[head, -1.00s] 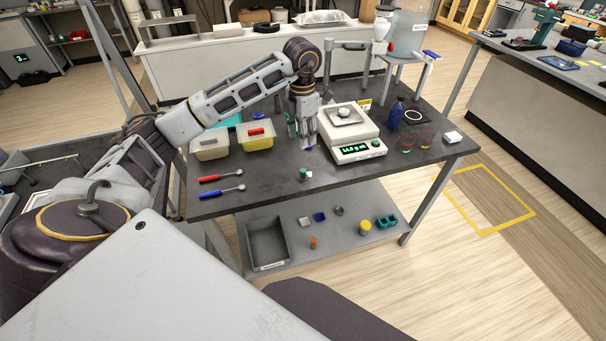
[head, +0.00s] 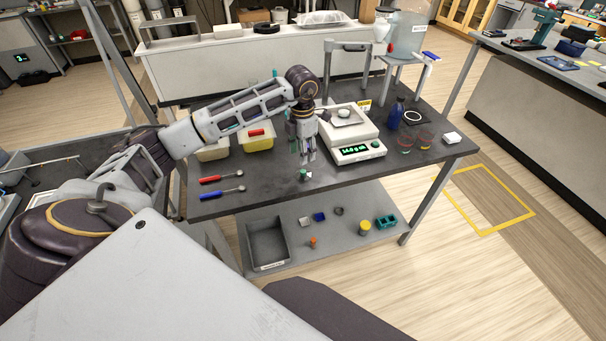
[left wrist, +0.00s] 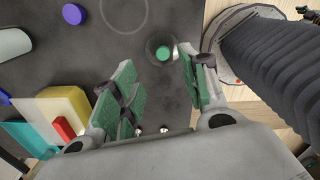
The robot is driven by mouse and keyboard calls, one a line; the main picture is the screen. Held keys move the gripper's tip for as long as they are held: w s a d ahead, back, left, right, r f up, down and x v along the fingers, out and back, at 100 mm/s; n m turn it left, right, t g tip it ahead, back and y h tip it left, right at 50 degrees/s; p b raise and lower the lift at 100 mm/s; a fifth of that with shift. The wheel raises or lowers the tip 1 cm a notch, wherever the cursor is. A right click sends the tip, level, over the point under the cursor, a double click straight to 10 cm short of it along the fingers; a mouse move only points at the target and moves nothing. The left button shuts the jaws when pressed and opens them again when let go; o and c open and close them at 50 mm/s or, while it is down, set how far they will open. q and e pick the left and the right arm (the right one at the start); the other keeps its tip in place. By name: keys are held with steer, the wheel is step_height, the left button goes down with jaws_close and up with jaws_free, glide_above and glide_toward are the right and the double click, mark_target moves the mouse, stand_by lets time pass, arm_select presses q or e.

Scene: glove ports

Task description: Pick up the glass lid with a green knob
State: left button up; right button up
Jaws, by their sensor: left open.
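The glass lid with a green knob lies on the dark tabletop near its front edge. In the left wrist view the lid (left wrist: 161,48) is a dark see-through disc with a round green knob. In the head view the lid (head: 304,175) is small, just below my fingertips. My left gripper (head: 307,160) points down above it, open and empty. In the left wrist view the green-padded fingers of my left gripper (left wrist: 158,62) are wide apart, with the knob showing between and beyond their tips. My right gripper is not in view.
A balance (head: 352,142) stands just right of my gripper. A yellow bin (head: 257,143), a red-handled spoon (head: 221,178) and a blue-handled spoon (head: 222,193) are to the left. A purple cap (left wrist: 75,14) is on the tabletop. A blue bottle (head: 396,114) stands right of the balance.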

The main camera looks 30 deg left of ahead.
mark_target(303, 171)
arm_select(q)
steer(key=shift+f, duration=1.3)
steer(key=shift+s+d+f+p, duration=0.15)
steer(key=shift+f+p, duration=0.3)
steer(key=shift+f, duration=0.25)
step_height(303, 171, down, 3)
steer(key=shift+d+r+p, duration=0.1)
steer(key=shift+r+p, duration=0.1)
steer(key=shift+p, duration=0.15)
steer(key=shift+f, duration=0.6)
steer(key=shift+c, duration=0.4)
jaws_close()
